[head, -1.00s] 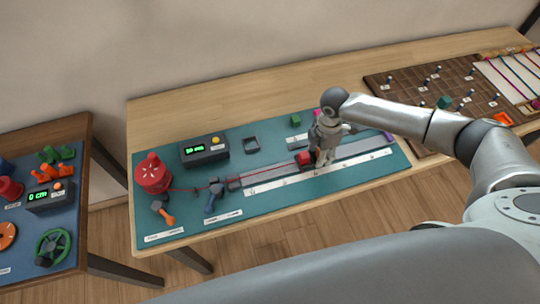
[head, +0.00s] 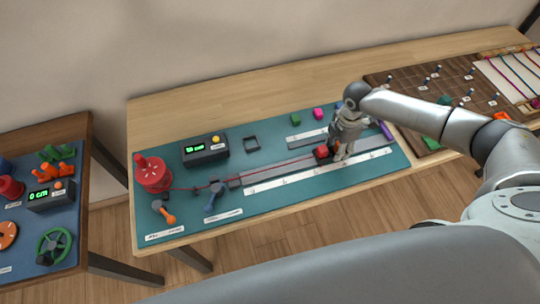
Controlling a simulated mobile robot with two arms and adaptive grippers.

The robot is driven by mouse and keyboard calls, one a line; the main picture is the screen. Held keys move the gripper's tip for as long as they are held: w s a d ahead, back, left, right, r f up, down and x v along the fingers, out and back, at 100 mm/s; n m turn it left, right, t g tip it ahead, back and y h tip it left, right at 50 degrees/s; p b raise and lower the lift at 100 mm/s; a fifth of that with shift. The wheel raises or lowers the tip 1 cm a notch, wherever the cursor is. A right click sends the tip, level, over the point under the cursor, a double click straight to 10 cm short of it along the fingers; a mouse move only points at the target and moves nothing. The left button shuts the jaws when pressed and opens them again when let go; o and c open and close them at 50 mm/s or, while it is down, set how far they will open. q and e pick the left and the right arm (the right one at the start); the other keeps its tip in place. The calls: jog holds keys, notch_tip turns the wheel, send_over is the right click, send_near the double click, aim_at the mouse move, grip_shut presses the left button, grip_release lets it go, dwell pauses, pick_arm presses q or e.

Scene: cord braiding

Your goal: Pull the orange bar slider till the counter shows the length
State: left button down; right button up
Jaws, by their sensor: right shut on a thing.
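The slider's red block (head: 321,152) sits on the grey rail (head: 275,170), with a small orange part beside my gripper. My right gripper (head: 341,155) reaches down over the rail at the block's right side and is shut on the orange bar slider; its fingers hide most of the bar. A red cord (head: 270,166) runs taut from the red spool (head: 154,174) along the rail to the block. The counter (head: 205,149) is a dark box with green digits and a yellow button; its digits are too small to read. My left gripper is not in view.
A white scale strip (head: 300,178) runs along the rail's front. Blue (head: 213,197) and orange (head: 163,211) handled tools lie at the teal mat's left front. Green (head: 295,118) and pink (head: 318,113) blocks stand behind the rail. The rail continues right of my gripper.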

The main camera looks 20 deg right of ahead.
aim_at(357, 146)
jog(key=shift+d+b, duration=0.4)
jog(key=shift+d, duration=3.55)
jog(key=o, duration=0.5)
jog(key=shift+a, duration=0.1)
jog(key=shift+r, duration=0.15)
notch_tip(357, 146, up, 7)
jog(key=p, duration=0.7)
jog(key=shift+a, duration=0.1)
